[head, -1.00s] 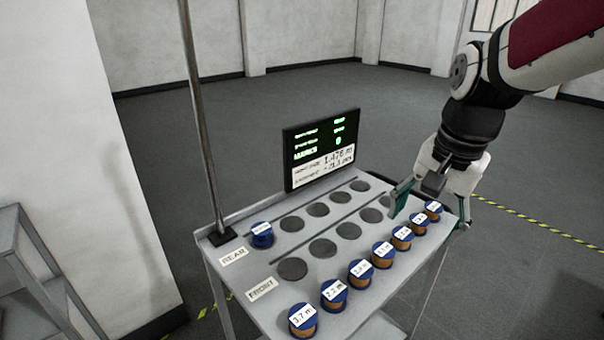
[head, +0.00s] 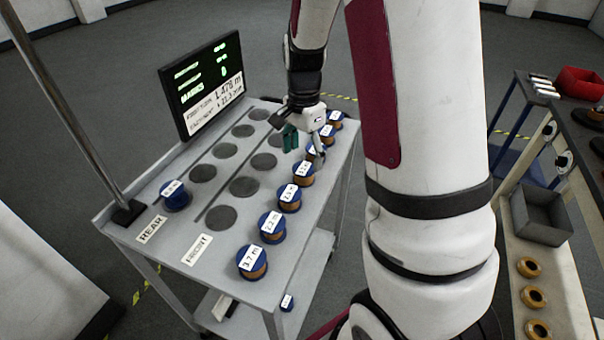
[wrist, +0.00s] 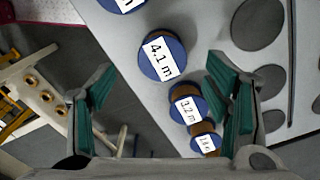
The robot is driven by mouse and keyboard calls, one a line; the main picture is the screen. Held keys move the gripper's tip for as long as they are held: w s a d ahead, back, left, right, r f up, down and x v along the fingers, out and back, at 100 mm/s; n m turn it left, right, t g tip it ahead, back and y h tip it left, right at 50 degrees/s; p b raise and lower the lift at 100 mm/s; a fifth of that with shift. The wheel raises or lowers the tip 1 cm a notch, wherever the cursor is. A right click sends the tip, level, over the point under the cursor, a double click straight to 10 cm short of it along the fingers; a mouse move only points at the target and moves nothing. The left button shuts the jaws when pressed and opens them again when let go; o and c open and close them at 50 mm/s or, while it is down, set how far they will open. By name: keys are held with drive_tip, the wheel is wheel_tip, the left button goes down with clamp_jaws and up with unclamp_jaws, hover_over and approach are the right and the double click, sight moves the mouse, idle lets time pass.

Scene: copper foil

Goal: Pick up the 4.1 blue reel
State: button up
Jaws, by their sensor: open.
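The 4.1 blue reel (wrist: 160,58) shows in the wrist view as a blue disc with a white "4.1 m" label and brown winding at its edge. It stands on the grey cart top. My gripper (wrist: 160,72) is open and empty, its green fingers to either side of the reel in that view; I see no contact. In the head view my gripper (head: 304,148) is over the far part of the front row of reels, where labels are too small to read. The 3.2 m reel (wrist: 187,104) and a smaller one stand close by.
Other blue reels line the cart's edge, such as the 3.7 m reel (head: 252,262). One reel (head: 175,195) sits in the rear row beside empty round spots. A display (head: 203,82) stands behind. A bench with a grey bin (head: 541,215) is at right.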

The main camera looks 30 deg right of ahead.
sight(303, 169)
drive_tip(key=shift+w+f, duration=0.1)
drive_tip(key=shift+f, duration=3.2)
drive_tip(key=c, duration=1.2)
